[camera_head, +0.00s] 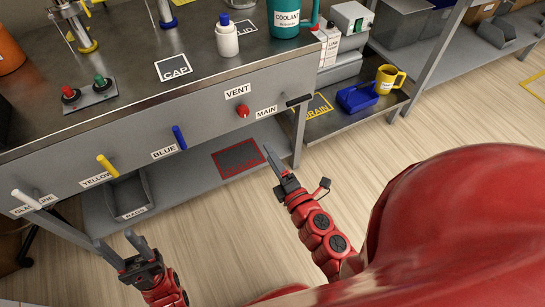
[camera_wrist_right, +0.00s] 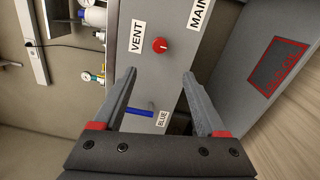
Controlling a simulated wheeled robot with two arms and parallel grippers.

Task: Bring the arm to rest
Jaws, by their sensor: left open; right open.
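My left gripper (camera_head: 122,254) is at the lower left of the head view, open and empty, over the floor in front of the bench. My right gripper (camera_head: 272,168) is near the middle of the head view, in front of the bench's right end, touching nothing that I can see. In the right wrist view my right gripper (camera_wrist_right: 160,98) is open, with nothing between its two fingers. The red vent knob (camera_wrist_right: 160,45) and the blue handle (camera_wrist_right: 139,111) show on the panel beyond the fingers. In the head view my red right arm (camera_head: 318,225) reaches back toward my body.
The bench (camera_head: 130,115) carries a white bottle (camera_head: 227,40), a teal coolant jug (camera_head: 284,18) and red and green buttons (camera_head: 85,90). Yellow (camera_head: 108,166) and white (camera_head: 30,198) handles project from its front. A yellow mug (camera_head: 388,78) and blue tray (camera_head: 357,97) sit right. Floor (camera_head: 420,130) is clear.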

